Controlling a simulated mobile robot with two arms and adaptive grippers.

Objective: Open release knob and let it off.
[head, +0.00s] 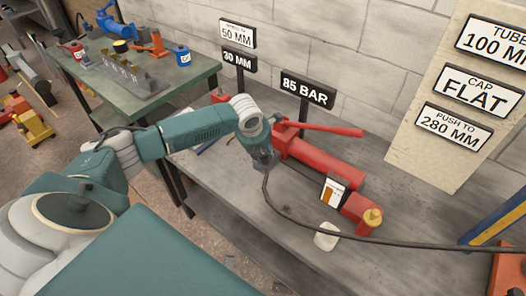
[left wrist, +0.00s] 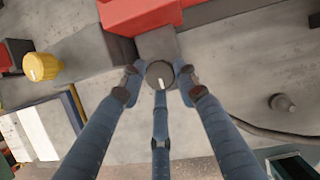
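A red hand pump (head: 322,165) with a long red lever (head: 320,129) lies on the grey bench, and its red body (left wrist: 140,14) shows at the top of the left wrist view. A dark round knob (left wrist: 159,72) with a white mark sits at the end of a grey block (left wrist: 157,45) beside that body. My left gripper (head: 264,160) is at the pump's left end. In the left wrist view its three blue fingers (left wrist: 160,82) stand around the knob, with small gaps showing at the side fingers. The knob is hidden in the head view. My right gripper is out of view.
A black hose (head: 285,212) runs from near my left gripper across the bench to the right. An 85 BAR sign (head: 307,90) stands behind. A green-edged table (head: 165,75) holds tools at the left.

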